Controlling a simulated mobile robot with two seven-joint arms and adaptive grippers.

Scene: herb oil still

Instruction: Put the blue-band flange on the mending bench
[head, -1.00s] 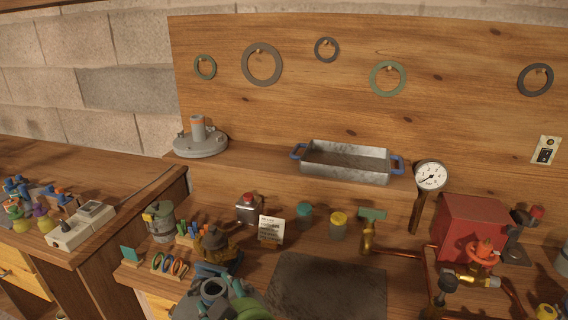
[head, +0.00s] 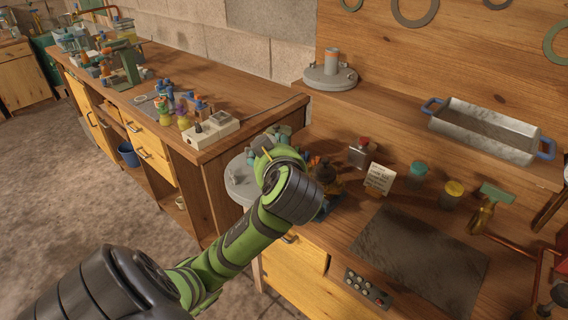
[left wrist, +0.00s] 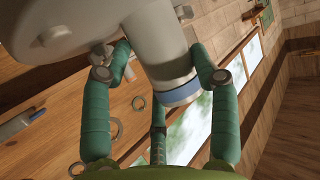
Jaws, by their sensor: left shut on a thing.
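My left gripper (left wrist: 162,62) is shut on the neck of the blue-band flange (left wrist: 165,45). In the left wrist view the flange is a large grey disc with a short pipe neck and a blue band (left wrist: 181,93) at its end. In the head view the flange's grey disc (head: 238,181) shows partly behind my left wrist, in the air by the corner where two wooden benches meet. The long left bench (head: 228,82) and right workbench (head: 310,258) both show; I cannot tell which is the mending bench. My right gripper is out of view.
A similar grey flange with a reddish band (head: 331,75) stands on the back shelf. A white switch box (head: 210,130) and small coloured fittings stand on the left bench. A metal tray (head: 485,125), jars and a dark mat (head: 415,262) are on the right. Bare wood lies along the left bench's back.

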